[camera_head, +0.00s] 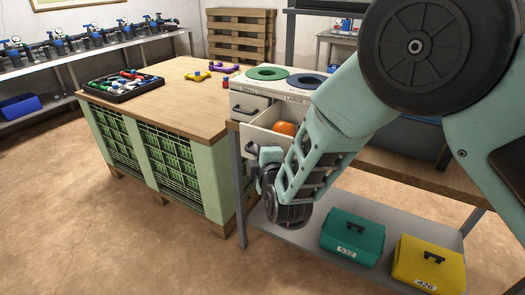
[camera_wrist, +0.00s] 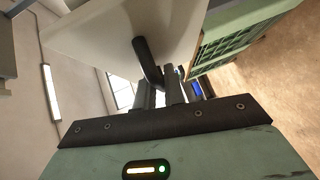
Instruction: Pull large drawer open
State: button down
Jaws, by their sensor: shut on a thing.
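A lower white drawer (camera_head: 262,140), which I take as the large drawer, is pulled out with an orange object (camera_head: 285,128) inside. My gripper (camera_head: 256,160) is at this drawer's front, partly hidden by my own arm. In the wrist view the white drawer front (camera_wrist: 110,30) fills the upper part, and my gripper's fingers (camera_wrist: 165,93) are shut on its dark bar handle (camera_wrist: 147,60).
A wooden-topped table (camera_head: 185,95) with a black parts tray (camera_head: 122,86) stands close on the left. A teal box (camera_head: 352,237) and a yellow box (camera_head: 432,265) sit on the lower shelf.

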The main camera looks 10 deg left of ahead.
jog(key=c, duration=1.8)
grip_release()
jog(key=shift+o, duration=0.2)
jog(key=b+v, duration=0.2)
jog(key=v, duration=1.5)
jog(key=shift+s, duration=0.25)
jog(key=shift+r, duration=0.1)
